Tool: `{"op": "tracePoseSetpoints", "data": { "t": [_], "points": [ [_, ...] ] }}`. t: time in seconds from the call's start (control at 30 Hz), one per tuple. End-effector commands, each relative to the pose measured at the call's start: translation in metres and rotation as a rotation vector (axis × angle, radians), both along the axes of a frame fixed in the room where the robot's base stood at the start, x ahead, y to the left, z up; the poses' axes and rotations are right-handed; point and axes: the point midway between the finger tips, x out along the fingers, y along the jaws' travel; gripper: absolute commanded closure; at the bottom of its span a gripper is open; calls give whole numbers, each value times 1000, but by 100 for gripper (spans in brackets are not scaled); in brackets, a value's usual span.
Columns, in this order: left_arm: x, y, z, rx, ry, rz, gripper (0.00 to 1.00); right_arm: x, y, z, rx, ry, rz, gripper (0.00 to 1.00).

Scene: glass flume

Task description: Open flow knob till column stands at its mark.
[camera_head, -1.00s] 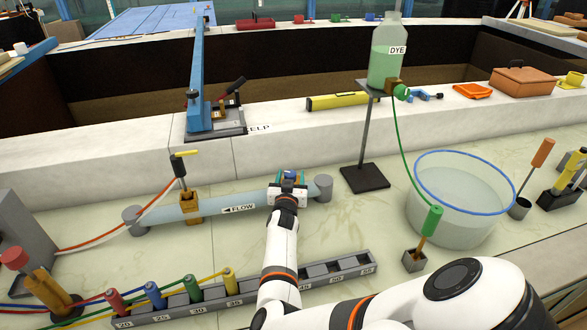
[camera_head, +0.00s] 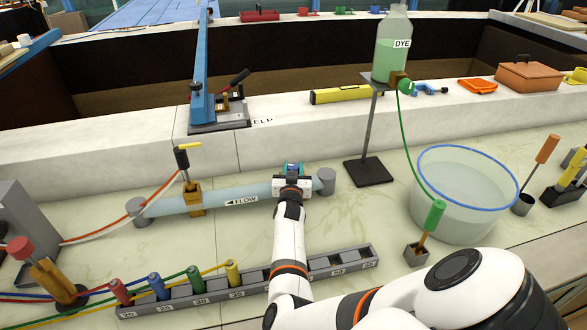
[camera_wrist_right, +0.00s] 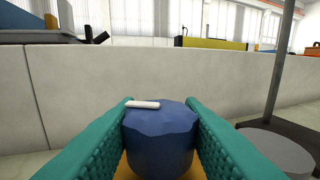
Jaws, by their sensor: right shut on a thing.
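The blue flow knob (camera_wrist_right: 160,142) stands between the two teal fingers of my right gripper (camera_wrist_right: 160,115), which press on its sides. A white bar on the knob's top lies crosswise, left of centre. In the head view the right gripper (camera_head: 292,180) sits over the right part of the clear flow pipe (camera_head: 262,190), which carries a FLOW label with an arrow pointing left. The knob is mostly hidden there by the gripper. I cannot make out a column with a mark. My left gripper is not in view.
A rack (camera_head: 200,303) with several coloured plugs lies in front of the pipe. The dye bottle (camera_head: 391,50) on its stand is behind right. A blue-rimmed water tub (camera_head: 466,225) stands to the right. A brass clamp (camera_head: 192,195) holds the pipe's left part.

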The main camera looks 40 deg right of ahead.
Motion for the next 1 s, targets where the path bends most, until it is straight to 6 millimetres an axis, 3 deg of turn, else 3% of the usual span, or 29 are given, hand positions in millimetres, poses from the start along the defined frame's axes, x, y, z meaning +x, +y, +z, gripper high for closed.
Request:
{"op": "tracePoseSetpoints", "data": {
  "t": [0.47,1.0],
  "points": [
    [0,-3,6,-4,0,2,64,-3,-4,-3,-11,18,375,88],
    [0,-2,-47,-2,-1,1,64,-1,-2,-6,-6,10,817,88]
  ]
}}
